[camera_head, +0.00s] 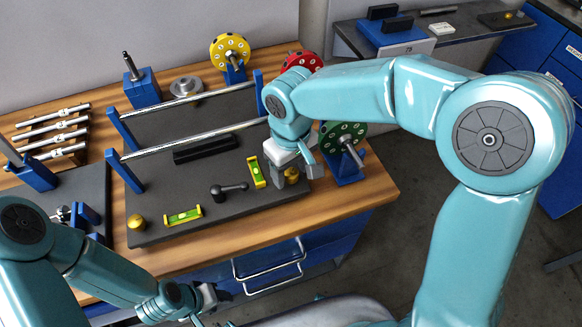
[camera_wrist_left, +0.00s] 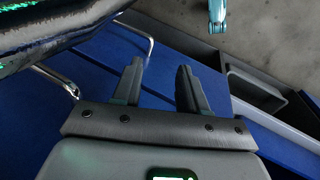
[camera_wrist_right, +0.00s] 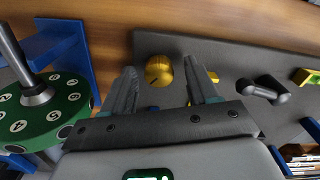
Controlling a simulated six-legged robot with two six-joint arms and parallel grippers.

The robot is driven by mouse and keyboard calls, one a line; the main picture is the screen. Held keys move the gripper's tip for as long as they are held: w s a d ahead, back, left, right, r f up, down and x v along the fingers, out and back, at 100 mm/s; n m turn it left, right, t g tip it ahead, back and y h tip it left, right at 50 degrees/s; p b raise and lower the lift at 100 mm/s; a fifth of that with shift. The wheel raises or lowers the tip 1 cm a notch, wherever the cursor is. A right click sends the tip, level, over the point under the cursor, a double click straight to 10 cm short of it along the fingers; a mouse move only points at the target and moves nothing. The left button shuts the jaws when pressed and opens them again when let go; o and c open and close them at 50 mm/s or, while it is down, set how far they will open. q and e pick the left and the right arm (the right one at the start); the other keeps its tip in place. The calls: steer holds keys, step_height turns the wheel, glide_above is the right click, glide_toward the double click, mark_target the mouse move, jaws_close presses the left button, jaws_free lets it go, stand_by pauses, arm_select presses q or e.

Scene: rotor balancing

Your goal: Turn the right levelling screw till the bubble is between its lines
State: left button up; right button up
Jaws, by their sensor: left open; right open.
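The right levelling screw (camera_wrist_right: 159,70) is a yellow-gold knob at the right front corner of the dark base plate (camera_head: 180,165). My right gripper (camera_wrist_right: 165,85) is open with the knob showing between its fingers in the right wrist view; contact cannot be told. In the head view the knob (camera_head: 292,175) is partly hidden by that gripper. A yellow-framed level with a green vial (camera_head: 257,172) lies beside it, and another level (camera_head: 183,216) lies near the front edge. The bubbles are too small to read. My left gripper (camera_wrist_left: 158,85) is open and empty, low before the bench front.
A second gold knob (camera_head: 136,222) sits at the plate's left front corner. A green numbered disc (camera_head: 340,138) on a blue stand is close to my right gripper. Two steel rails (camera_head: 195,138) cross the plate.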

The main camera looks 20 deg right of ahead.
mark_target(291, 173)
steer(key=c, duration=1)
steer(key=shift+f+m+b, duration=0.1)
steer(key=shift+m+b, duration=0.5)
steer(key=shift+m, duration=0.4)
steer(key=shift+c, duration=0.2)
steer(key=shift+m, duration=0.8)
steer(key=o, duration=1)
steer(key=shift+o, duration=0.2)
step_height(291, 173, up, 17)
steer(key=p, duration=0.1)
steer(key=shift+f, duration=0.2)
